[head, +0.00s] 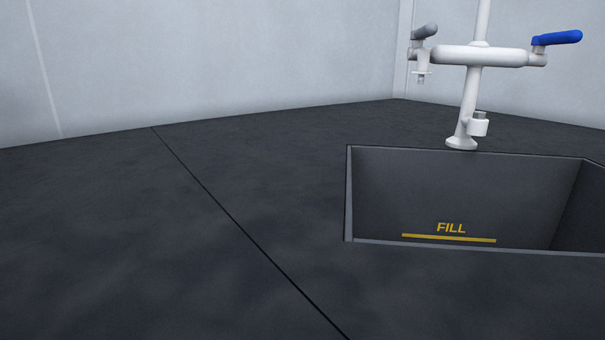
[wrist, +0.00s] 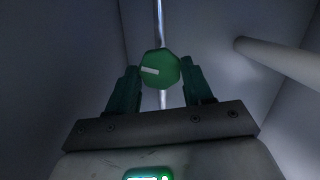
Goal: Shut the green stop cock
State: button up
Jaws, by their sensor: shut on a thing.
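The green stop cock (wrist: 165,64) shows in the wrist view as a round green knob with a short white bar on its face. The bar lies nearly level, slightly tilted. The knob sits on a thin upright metal pipe (wrist: 158,18). My gripper (wrist: 159,76) has one finger on each side of the knob and is shut on it. The fingers' contact with the knob's sides is dim. Neither the stop cock nor my gripper shows in the head view.
Pale walls close in around the gripper, and a thick white pipe (wrist: 280,62) slants at right in the wrist view. The head view shows a dark counter (head: 130,240), a sink (head: 450,195) marked FILL, and a white tap (head: 480,56) with grey and blue levers.

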jog(key=shift+a+f+m, duration=0.1)
jog(key=shift+m, duration=0.3)
jog(key=shift+m+h+b, duration=0.6)
jog(key=shift+m+b, duration=0.25)
jog(key=shift+m, duration=1.65)
jog(key=m+b, duration=0.1)
jog(key=m, duration=0.2)
jog(key=shift+a+m+g+h, duration=0.15)
jog(key=shift+m+g+h, duration=0.15)
jog(key=shift+m+g, duration=0.1)
jog(key=shift+o, duration=0.3)
jog(key=shift+m, duration=0.8)
